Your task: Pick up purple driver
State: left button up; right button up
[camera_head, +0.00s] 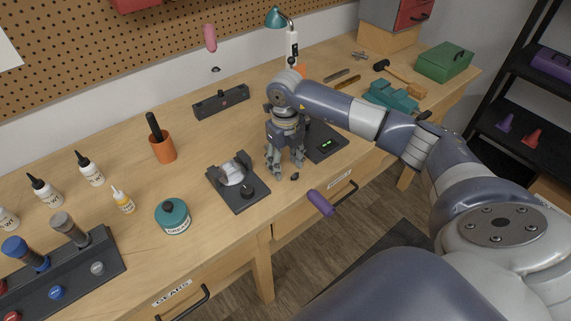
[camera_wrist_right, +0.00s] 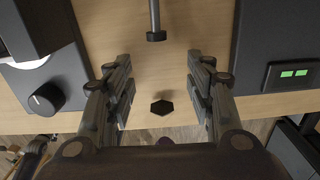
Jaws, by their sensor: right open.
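The purple driver handle (camera_head: 320,203) shows in the head view at the table's front edge, by a drawer front. A small dark hexagonal piece (camera_head: 295,176) sits on the table just behind it; I cannot tell whether the two are joined. My right gripper (camera_head: 284,172) is open and points down over the table, behind and left of the purple handle. In the right wrist view the hexagonal piece (camera_wrist_right: 162,107) lies between the open fingers, with nothing gripped. The handle is mostly hidden there.
A black stand with a knob (camera_head: 237,182) is left of the gripper. A dark pad with a green display (camera_head: 325,142) is to its right. A thin shaft with a black end (camera_wrist_right: 155,20) shows in the wrist view. A teal grease tin (camera_head: 173,217) stands further left.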

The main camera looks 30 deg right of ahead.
aim_at(285, 163)
jog(key=shift+c, duration=1.2)
jog(key=c, duration=0.9)
pick_arm(q)
jog(key=shift+s+a+f, duration=0.1)
jog(key=shift+s, duration=1)
pick_arm(e)
jog(key=shift+c, duration=0.2)
jog(key=shift+r, duration=0.15)
jog(key=shift+r, duration=0.35)
notch_tip(285, 163, up, 9)
jog(key=b, duration=0.3)
pick_arm(q)
jog(key=f, duration=0.2)
jog(key=shift+w+f, duration=0.25)
jog(key=shift+f, duration=0.05)
pick_arm(e)
jog(key=s+a+n, duration=0.6)
jog(key=s+n, duration=0.1)
jog(key=n, duration=1)
jog(key=s+a+f+n, duration=0.1)
jog(key=s+a+n, duration=0.6)
jog(key=n, duration=1.1)
jog(key=shift+s+a+f, duration=0.3)
jog(key=shift+s, duration=0.4)
